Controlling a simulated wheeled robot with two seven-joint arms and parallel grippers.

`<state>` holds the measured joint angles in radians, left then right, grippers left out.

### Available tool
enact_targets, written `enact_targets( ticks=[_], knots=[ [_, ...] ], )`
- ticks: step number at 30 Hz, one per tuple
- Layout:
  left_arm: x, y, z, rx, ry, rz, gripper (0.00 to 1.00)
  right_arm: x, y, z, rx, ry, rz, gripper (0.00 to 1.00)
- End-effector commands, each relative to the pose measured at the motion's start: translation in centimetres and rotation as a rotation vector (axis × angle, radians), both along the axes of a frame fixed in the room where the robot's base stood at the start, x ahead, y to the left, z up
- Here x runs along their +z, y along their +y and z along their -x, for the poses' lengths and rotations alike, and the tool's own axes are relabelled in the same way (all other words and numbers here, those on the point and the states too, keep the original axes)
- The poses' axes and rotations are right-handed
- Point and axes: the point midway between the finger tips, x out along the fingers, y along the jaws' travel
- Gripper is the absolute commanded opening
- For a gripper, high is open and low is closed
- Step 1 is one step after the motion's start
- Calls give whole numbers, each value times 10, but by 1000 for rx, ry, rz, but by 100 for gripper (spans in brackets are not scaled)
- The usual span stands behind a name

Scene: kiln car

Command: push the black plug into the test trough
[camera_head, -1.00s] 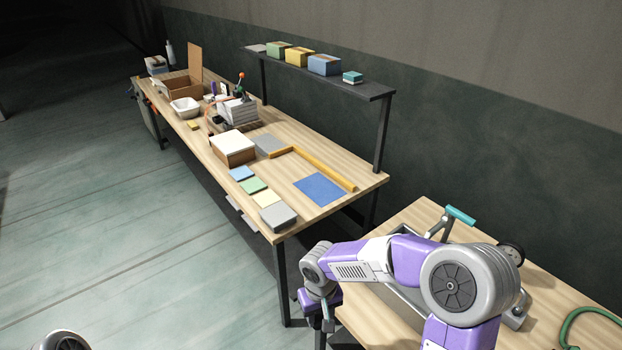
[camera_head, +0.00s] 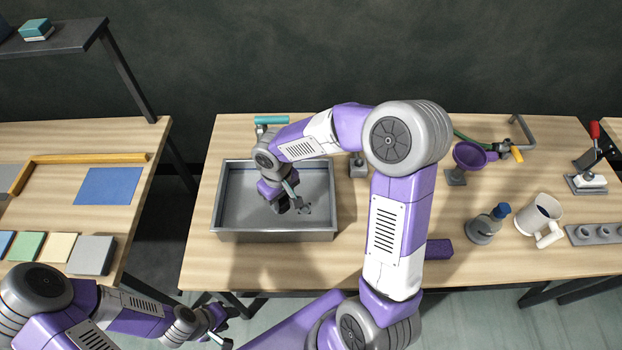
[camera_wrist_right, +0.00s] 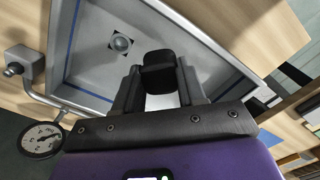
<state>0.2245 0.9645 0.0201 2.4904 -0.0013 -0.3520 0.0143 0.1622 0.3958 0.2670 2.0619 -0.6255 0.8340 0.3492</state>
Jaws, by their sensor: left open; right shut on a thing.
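The test trough (camera_head: 277,236) is an open grey metal box on the wooden table in the head view. Its grey floor, with a blue line and a round drain hole (camera_wrist_right: 120,43), shows in the wrist view. My right gripper (camera_head: 284,203) is inside the trough's outline, left of the hole. In the wrist view it is shut on the black plug (camera_wrist_right: 158,72), which appears apart from the hole. The plug's height above the floor is hard to tell. My left gripper (camera_head: 222,327) is open and empty, low in front of the tables.
A gauge (camera_wrist_right: 42,139) and pipe stand beside the trough. A purple funnel (camera_head: 469,155), a bottle (camera_head: 484,227), a white jug (camera_head: 540,215) and a purple block (camera_head: 438,249) are to the right. A workbench (camera_head: 130,190) stands left, across a gap.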

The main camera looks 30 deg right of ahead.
Motion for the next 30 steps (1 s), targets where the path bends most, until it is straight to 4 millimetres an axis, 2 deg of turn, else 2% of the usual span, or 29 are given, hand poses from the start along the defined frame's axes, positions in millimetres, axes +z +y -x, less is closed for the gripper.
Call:
enact_targets(
  ticks=[21, 27, 30],
  knots=[
    [25, 0, 0, 0, 0, 0, 43, -22, -60, -16, 1428, -4, -8, 0],
    [29, 0, 0, 0, 0, 0, 43, -28, -73, -17, 1727, -3, -7, 0],
    [30, 0, 0, 0, 0, 0, 43, -30, -77, -18, 1813, -2, -6, 0]
  ],
)
